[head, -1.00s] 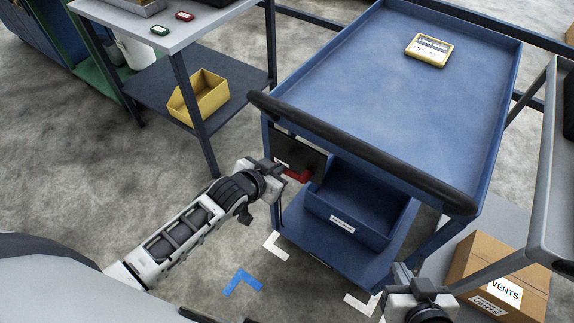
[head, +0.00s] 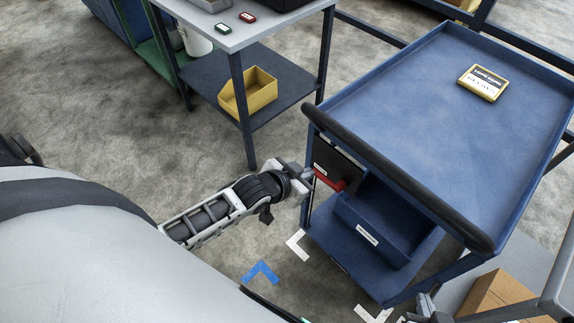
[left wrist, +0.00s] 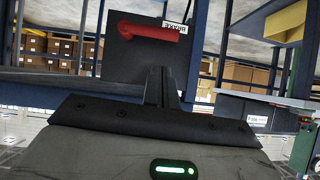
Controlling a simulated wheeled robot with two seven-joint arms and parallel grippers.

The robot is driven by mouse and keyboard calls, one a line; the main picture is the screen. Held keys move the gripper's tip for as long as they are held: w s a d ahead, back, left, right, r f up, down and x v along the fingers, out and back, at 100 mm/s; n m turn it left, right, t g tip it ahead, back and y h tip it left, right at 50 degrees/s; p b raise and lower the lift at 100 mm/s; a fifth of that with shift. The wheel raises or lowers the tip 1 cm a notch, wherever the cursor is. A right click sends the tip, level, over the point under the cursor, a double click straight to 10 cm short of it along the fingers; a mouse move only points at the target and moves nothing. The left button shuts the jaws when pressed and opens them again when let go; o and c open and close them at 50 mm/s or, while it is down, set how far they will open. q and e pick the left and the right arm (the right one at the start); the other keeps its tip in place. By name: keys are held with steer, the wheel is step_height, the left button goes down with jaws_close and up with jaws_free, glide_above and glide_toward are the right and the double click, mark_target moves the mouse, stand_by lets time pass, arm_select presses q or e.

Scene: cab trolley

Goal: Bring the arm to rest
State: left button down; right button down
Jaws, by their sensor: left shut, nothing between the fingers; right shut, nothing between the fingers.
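My left gripper (head: 308,173) is shut and empty, in front of the blue trolley (head: 400,110) at the end nearest me. Its closed fingers (left wrist: 161,86) show in the left wrist view just below a red brake lever (left wrist: 148,32) on a dark panel marked BRAKE. The lever also shows in the head view (head: 329,181), just right of the fingertips. The lever lies about level in the wrist view. I cannot tell whether the fingers touch it. My right gripper (head: 424,306) is shut at the bottom edge, partly cut off, by the trolley's lower front corner.
A black handle bar (head: 395,175) runs above the lever. A blue bin (head: 385,225) sits on the trolley's lower shelf and a yellow labelled box (head: 480,83) on top. A grey table (head: 250,30) stands at left. A carton (head: 500,295) is at lower right. Floor left of my arm is clear.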

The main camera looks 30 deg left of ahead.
arm_select(q)
steer(key=v, duration=0.7)
steer(key=s+d+f+n, duration=0.1)
steer(key=s+d+f, duration=0.3)
steer(key=s, duration=0.4)
steer(key=shift+s+f+g, duration=0.25)
steer(key=shift+s+g, duration=0.15)
